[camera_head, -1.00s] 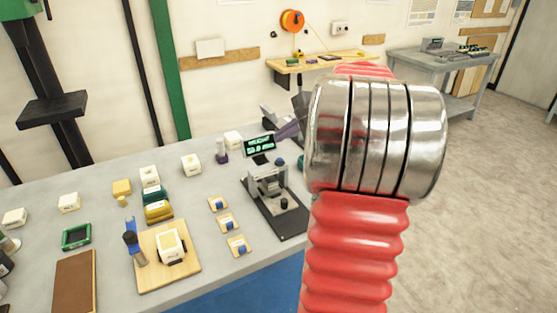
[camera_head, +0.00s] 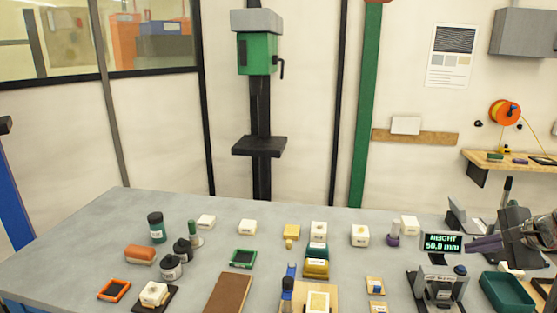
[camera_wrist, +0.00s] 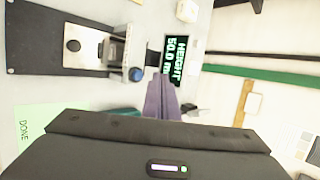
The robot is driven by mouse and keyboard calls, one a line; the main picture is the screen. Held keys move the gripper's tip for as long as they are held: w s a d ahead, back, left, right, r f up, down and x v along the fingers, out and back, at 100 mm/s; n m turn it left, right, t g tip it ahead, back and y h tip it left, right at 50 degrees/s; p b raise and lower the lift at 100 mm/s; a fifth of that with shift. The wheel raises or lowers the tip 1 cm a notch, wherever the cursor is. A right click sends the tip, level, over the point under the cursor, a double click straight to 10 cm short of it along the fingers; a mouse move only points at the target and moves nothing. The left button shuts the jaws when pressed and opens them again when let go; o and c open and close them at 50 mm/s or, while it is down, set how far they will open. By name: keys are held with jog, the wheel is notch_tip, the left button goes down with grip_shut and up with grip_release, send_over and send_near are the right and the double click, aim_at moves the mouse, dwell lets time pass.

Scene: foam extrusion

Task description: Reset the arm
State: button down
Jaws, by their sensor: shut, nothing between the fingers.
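My gripper (camera_head: 470,245) is at the right edge of the head view, above the table. Its purple fingers are together and empty, pointing left toward the height display (camera_head: 443,243), which reads 50.0 mm. In the wrist view the shut fingers (camera_wrist: 162,82) overlap the area beside the same display (camera_wrist: 175,62). I cannot tell whether they touch it. The black measuring stand (camera_head: 440,287) is in front of the display, and it also shows at the upper left of the wrist view (camera_wrist: 45,45). Most of my arm is outside the head view.
The grey table (camera_head: 75,245) holds stamps, bottles, a brown pad (camera_head: 229,293) and several white blocks. A green tray (camera_head: 507,293) sits below my gripper at the right. A card marked DONE (camera_wrist: 35,130) is at the wrist view's left. A wall shelf (camera_head: 515,165) is behind.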

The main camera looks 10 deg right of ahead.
jog(key=s+a+f+n+g, duration=0.3)
jog(key=s+a+n, duration=0.2)
jog(key=a, duration=0.6)
jog(key=s+a+f+n+g, duration=0.2)
jog(key=s+a+n, duration=0.35)
jog(key=a, duration=0.55)
jog(key=s+a+r+n, duration=0.1)
jog(key=s+a+n, duration=0.1)
jog(key=a, duration=0.4)
jog(key=s+a+n+t, duration=0.1)
jog(key=s+a+n, duration=0.1)
jog(key=a+n, duration=0.2)
jog(key=s+a+r+n+h, duration=0.1)
jog(key=s+a+n, duration=0.1)
jog(key=a, duration=0.7)
jog(key=shift+s+a+r+n+t, duration=0.25)
jog(key=shift+r+n+t, duration=0.15)
jog(key=shift+n, duration=0.45)
jog(key=shift+d, duration=0.1)
